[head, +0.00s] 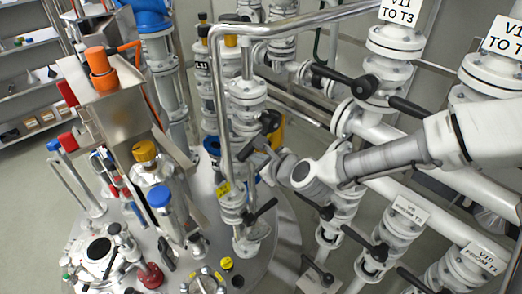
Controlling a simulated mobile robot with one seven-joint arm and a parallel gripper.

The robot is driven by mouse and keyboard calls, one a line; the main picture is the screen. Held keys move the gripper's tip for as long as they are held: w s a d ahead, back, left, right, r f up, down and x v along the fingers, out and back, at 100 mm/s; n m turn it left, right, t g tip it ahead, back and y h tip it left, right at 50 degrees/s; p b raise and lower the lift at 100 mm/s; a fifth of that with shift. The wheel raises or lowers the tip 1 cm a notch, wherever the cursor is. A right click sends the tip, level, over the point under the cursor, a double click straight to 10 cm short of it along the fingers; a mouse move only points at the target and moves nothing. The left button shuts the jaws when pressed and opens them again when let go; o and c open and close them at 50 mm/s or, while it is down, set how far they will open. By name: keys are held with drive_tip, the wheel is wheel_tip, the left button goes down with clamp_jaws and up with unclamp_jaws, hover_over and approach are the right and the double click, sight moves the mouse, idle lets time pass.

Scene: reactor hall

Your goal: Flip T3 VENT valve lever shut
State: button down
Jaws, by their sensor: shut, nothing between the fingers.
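No label reading T3 VENT is legible, so I cannot tell for certain which lever is the T3 VENT one. A black valve lever (259,131) sits on the white vertical pipe stack at the centre, slanting down to the left. My gripper (252,150) is right beside this lever, reaching in from the right at the end of my white arm. It is shut with nothing in it; whether it touches the lever is unclear. Another black lever (264,209) sits lower on the same stack, pointing up to the right.
A bent steel pipe (218,110) runs just left of my gripper. White valve stacks with black levers and labels such as V11 TO T3 (398,13) crowd the right. The round steel vessel top (265,268) with several fittings fills the lower left. Open floor (28,170) shows at far left.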

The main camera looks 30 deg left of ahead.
sight(251, 147)
drive_tip(key=shift+s+a+r+m+g+y+p, duration=0.15)
drive_tip(key=shift+r+m+g+p, duration=0.25)
drive_tip(key=shift+r+p, duration=0.25)
drive_tip(key=shift+s+a+r+m+g+y+p, duration=0.1)
drive_tip(key=shift+s+r+m+g+p, duration=0.1)
drive_tip(key=shift+r+m+g+p, duration=0.45)
drive_tip(key=shift+s+a+r+m+g+y+p, duration=0.15)
drive_tip(key=shift+r+p, duration=0.3)
drive_tip(key=shift+r, duration=0.4)
drive_tip(key=shift+f, duration=0.2)
